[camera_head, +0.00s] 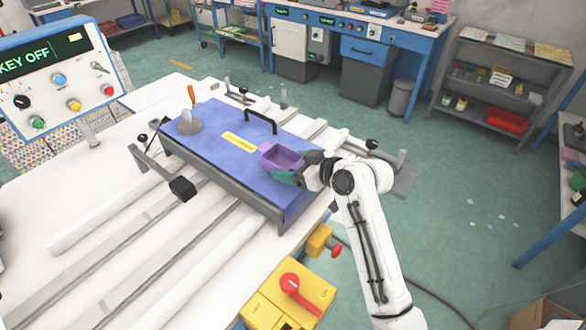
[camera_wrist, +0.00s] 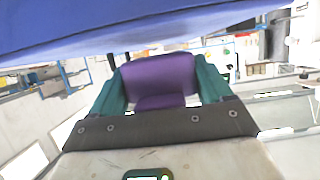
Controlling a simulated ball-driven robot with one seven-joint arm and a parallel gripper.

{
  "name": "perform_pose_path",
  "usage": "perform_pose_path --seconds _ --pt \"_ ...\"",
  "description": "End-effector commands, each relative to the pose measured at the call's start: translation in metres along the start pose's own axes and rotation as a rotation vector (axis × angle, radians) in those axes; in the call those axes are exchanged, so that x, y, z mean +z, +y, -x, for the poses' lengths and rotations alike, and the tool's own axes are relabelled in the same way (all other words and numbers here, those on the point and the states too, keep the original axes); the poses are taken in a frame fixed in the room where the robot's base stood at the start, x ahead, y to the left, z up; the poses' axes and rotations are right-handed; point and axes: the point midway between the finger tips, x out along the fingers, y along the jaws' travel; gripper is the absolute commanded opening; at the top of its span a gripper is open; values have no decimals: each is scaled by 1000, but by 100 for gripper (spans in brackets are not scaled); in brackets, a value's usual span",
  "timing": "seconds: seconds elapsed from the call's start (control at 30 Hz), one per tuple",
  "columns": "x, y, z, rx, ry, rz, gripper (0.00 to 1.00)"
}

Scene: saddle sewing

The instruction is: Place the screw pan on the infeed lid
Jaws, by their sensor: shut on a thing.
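The screw pan is a small purple open box (camera_head: 281,157). In the head view it is at the right part of the blue infeed lid (camera_head: 215,150), close over or on its top; I cannot tell if it touches. My gripper (camera_head: 285,172), with green fingers, is shut on the pan's near side. In the wrist view the purple pan (camera_wrist: 160,78) sits between both green fingers (camera_wrist: 163,88). The blue lid (camera_wrist: 130,25) fills the top of that view. The pan's inside looks empty in the head view.
The lid carries a black handle (camera_head: 262,121), a yellow label (camera_head: 239,142) and a grey round piece with an orange-handled tool (camera_head: 190,119). A control panel (camera_head: 58,75) stands at the left. A yellow box with a red switch (camera_head: 290,296) is at the table's front edge.

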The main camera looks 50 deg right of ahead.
Motion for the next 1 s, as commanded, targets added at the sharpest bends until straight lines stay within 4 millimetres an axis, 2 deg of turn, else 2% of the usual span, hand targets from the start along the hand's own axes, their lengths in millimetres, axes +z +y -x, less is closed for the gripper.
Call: perform_pose_path --seconds 0.17,0.53,0.57,0.6,0.8,1.0 --pt "15 0 -5 1 0 -1 48" --pt "20 0 -8 1 1 0 48" --pt "20 0 -7 1 1 0 79" --pt "19 0 -7 1 1 0 83" --pt "19 0 -7 1 0 0 100" --pt "18 0 -7 1 0 0 100"
